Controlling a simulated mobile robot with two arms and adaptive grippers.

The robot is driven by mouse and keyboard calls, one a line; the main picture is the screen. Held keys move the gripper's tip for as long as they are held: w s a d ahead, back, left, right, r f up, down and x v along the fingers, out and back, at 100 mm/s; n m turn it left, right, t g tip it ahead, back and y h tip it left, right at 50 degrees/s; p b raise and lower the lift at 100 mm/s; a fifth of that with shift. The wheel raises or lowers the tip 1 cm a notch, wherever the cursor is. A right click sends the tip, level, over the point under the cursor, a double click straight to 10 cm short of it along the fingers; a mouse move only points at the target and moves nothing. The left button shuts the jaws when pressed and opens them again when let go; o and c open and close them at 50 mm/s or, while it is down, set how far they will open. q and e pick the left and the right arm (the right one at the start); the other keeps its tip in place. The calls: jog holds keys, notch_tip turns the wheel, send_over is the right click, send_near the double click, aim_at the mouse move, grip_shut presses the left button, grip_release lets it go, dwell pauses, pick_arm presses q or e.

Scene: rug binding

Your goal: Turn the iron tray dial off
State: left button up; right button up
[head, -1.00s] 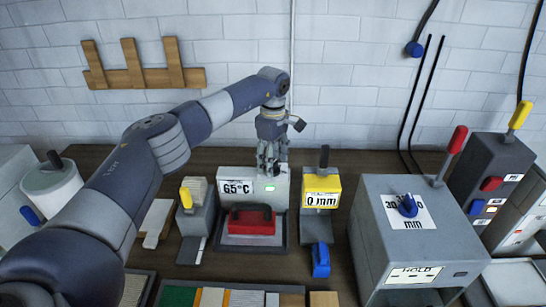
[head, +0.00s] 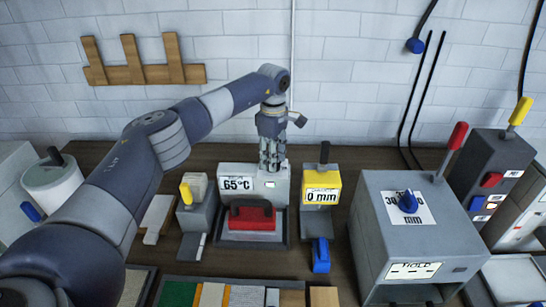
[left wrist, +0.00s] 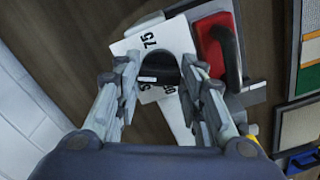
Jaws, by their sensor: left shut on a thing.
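The iron tray (head: 283,236) stands mid-table, with a grey housing (head: 225,200) behind it reading "65°C". A small indicator (head: 270,184) on the housing looks pale, not green. The red iron (head: 252,219) with its dark handle sits on the tray; it also shows in the left wrist view (left wrist: 213,62). My left gripper (head: 271,166) reaches down onto the top of the housing. In the left wrist view its fingers (left wrist: 160,76) are shut on the dark dial (left wrist: 157,66), over a white plate marked "75". The right gripper is not in view.
A yellow gauge block (head: 320,187) reading "0 mm" stands close to the right. A grey unit (head: 187,220) with a yellow lever is close to the left. A large grey machine (head: 385,240) with a blue knob is farther right. White brick wall (head: 350,80) lies behind.

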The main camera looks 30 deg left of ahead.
pick_arm(q)
jog(key=n+b, duration=0.1)
jog(key=n, duration=0.5)
jog(key=shift+n, duration=0.4)
jog(key=n, duration=0.3)
jog(key=shift+n, duration=0.3)
jog(key=n, duration=0.3)
jog(key=shift+r+n, duration=0.1)
jog(key=shift+n, duration=0.2)
jog(key=n, duration=0.4)
jog(key=shift+w+n, duration=0.1)
jog(key=shift+n, duration=2.4)
jog(key=o, duration=1)
jog(key=shift+o, duration=0.2)
